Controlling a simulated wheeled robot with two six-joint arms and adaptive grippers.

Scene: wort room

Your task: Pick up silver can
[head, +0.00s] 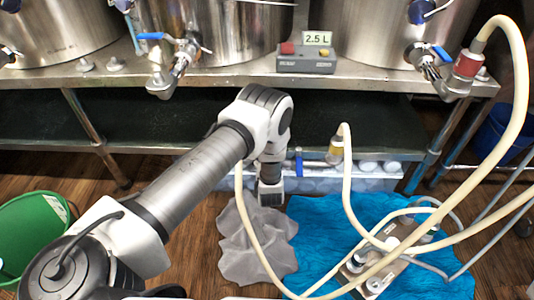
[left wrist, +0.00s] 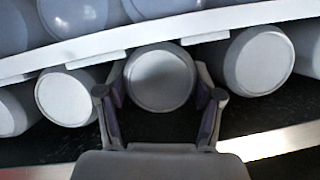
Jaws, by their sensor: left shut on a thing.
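In the left wrist view a silver can (left wrist: 160,80) lies with its round end facing the camera, between the two fingers of my left gripper (left wrist: 160,105). The fingers press on both sides of the can, and it is still in its row under a pale shelf edge. More silver cans, such as one at left (left wrist: 68,99) and one at right (left wrist: 258,60), lie on either side. In the head view my left arm reaches down to the low rack (head: 345,180) under the bench. There its gripper is hidden behind the wrist. My right gripper is not in view.
A grey cloth (head: 250,245), a blue sheet (head: 325,235) with a pump and pale hoses (head: 348,185), and a green bucket (head: 30,235) are on the wooden floor.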

